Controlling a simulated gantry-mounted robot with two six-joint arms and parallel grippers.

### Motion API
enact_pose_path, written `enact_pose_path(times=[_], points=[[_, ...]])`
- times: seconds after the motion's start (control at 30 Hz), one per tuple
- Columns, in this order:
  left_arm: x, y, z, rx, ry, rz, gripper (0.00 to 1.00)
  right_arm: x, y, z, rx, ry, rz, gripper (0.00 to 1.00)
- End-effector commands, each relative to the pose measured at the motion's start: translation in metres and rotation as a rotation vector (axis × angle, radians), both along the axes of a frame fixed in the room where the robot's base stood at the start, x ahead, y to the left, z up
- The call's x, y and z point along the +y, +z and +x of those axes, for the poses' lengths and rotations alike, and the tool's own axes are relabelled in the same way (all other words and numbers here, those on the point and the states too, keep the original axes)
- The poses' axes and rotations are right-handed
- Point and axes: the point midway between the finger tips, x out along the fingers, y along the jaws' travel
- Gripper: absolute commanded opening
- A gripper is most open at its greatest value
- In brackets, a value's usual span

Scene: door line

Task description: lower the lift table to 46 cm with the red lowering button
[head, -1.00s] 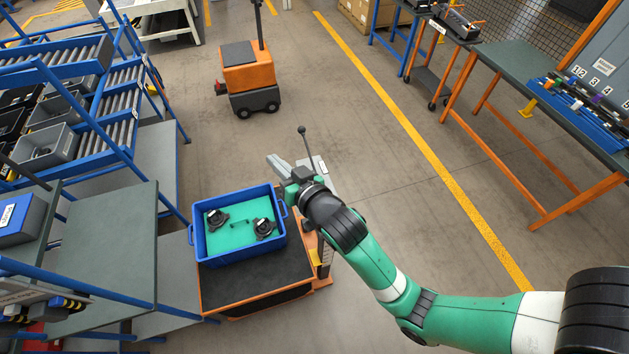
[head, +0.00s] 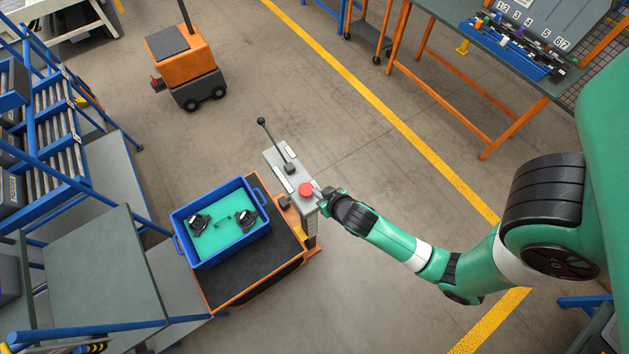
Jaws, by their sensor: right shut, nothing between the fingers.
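The lift table (head: 250,282) has a black top with an orange edge and stands left of centre in the head view. A grey control panel (head: 276,159) with a black lever (head: 273,142) stands at its far right corner. The red lowering button (head: 306,189) is on the near end of this panel. My right gripper (head: 318,190) is shut and empty, right beside the red button at its right. I cannot tell whether it touches the button. A height scale (head: 311,233) shows on the post below the panel, too small to read. My left gripper is not in view.
A blue crate (head: 257,236) with dark parts on a turquoise insert sits on the lift table. Blue racks and a grey-green bench (head: 100,268) stand close on the left. An orange cart (head: 183,58) stands behind.

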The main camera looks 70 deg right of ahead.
Motion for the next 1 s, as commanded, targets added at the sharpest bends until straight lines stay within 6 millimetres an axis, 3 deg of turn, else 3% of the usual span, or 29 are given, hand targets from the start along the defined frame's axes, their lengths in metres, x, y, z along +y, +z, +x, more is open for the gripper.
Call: enact_pose_path(times=[0.03, 0.4, 0.53, 1.0], points=[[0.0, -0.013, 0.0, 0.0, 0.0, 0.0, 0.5, -0.005, -0.012, 0.004, -0.002, -0.003, -0.001, 0.0], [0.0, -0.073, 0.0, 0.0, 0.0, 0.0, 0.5, -0.04, -0.07, 0.048, -0.003, -0.002, -0.001, 0.0], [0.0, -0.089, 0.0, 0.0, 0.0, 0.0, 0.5, -0.04, -0.091, 0.047, 0.002, 0.0, 0.0, 0.0], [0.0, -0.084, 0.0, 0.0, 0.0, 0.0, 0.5, -0.04, -0.102, 0.047, 0.0, 0.0, -0.002, 0.0]])
